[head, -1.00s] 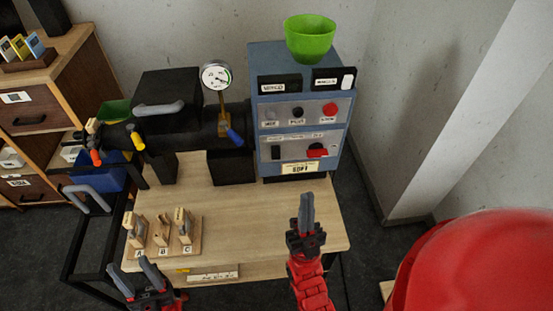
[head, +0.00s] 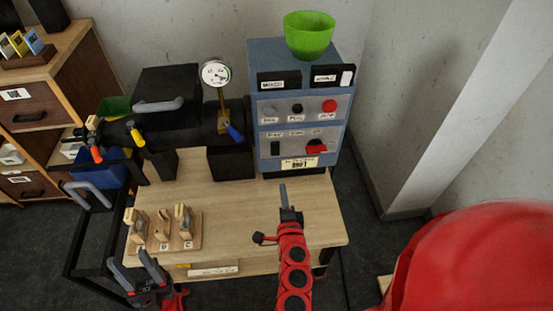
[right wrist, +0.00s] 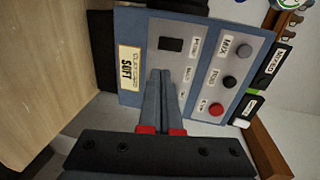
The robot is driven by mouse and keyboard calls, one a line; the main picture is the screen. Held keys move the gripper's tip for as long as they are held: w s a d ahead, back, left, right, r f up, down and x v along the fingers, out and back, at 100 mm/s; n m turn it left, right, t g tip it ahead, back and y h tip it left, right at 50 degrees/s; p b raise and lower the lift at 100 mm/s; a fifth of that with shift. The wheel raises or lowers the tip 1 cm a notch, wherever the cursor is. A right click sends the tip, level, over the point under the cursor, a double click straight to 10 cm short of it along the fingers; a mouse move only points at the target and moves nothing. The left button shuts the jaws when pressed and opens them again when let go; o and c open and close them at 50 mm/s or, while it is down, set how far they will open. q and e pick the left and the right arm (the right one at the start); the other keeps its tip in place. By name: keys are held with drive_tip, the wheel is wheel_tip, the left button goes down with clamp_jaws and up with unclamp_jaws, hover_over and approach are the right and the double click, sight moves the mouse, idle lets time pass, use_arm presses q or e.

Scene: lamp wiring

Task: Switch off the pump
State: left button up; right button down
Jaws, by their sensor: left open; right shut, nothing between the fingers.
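The blue control box (head: 258,100) stands at the back right of the bench. Its upper panel has a grey button (head: 269,113), a black button (head: 297,109) and a red button (head: 329,106). Its lower panel has a black switch (head: 275,148) and a red knob (head: 316,146). Small labels are too blurred to read surely. My right gripper (head: 283,187) is shut and empty, in front of the box. In the right wrist view its fingers (right wrist: 165,75) point at the lower panel beside the black switch (right wrist: 171,44); the red knob is not visible there. My left gripper (head: 133,268) is open at the bench's front left.
A green bowl (head: 309,38) stands on the box. A black machine with a gauge (head: 215,72) and blue-handled valve (head: 235,133) stands to its left. A wooden rack (head: 188,245) holds several pieces at the front left. The middle of the bench is clear.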

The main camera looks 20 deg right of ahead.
drive_tip(key=shift+a+r+y, duration=0.15)
drive_tip(key=shift+r+y, duration=0.15)
drive_tip(key=shift+w, duration=0.15)
drive_tip(key=p, duration=0.2)
approach(275, 153)
drive_tip(key=x, duration=0.7)
drive_tip(key=shift+f, duration=0.15)
